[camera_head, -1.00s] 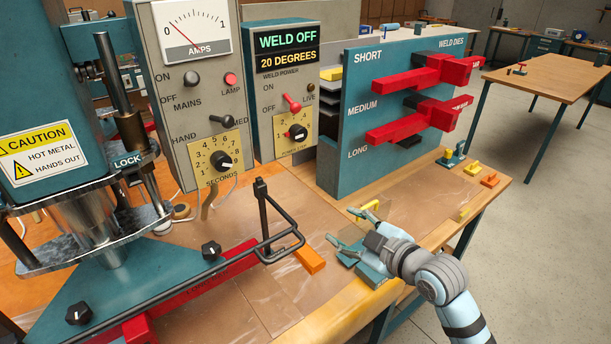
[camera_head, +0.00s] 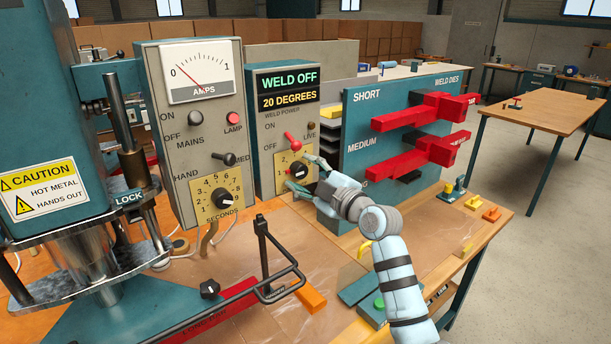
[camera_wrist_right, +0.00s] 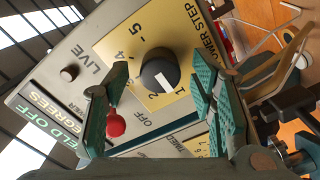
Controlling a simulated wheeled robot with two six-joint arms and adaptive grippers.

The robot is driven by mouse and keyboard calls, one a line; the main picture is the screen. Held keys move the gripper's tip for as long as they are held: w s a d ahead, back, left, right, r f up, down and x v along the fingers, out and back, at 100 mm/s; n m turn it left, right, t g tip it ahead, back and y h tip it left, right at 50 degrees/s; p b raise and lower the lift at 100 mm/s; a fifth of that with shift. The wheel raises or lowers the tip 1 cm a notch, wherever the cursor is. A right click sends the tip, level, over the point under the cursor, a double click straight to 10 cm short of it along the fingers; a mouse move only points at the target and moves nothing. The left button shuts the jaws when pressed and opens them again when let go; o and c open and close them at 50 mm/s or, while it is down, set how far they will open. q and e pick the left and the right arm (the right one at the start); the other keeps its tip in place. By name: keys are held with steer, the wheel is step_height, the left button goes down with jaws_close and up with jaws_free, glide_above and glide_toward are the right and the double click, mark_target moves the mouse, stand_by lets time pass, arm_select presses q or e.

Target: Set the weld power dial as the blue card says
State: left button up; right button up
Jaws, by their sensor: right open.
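The weld power dial (camera_head: 299,171) is a black knob with a white mark on a yellow numbered plate, low on the right control box. It also shows in the right wrist view (camera_wrist_right: 160,75); its mark points towards the low numbers, but I cannot tell the exact step. My right gripper (camera_head: 308,176) is open at the dial. In the right wrist view its fingers (camera_wrist_right: 162,78) are on either side of the knob, with visible gaps. A red toggle (camera_head: 292,142) is just above the dial. I cannot make out a blue card. My left gripper is not in view.
The display (camera_head: 288,90) reads WELD OFF and 20 DEGREES. The seconds dial (camera_head: 226,200) is on the left box. The teal die rack (camera_head: 360,120) with red dies stands close right of my gripper. An orange block (camera_head: 311,299) lies on the bench.

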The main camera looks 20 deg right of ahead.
steer(key=c, duration=1.1)
steer(key=shift+c, duration=0.2)
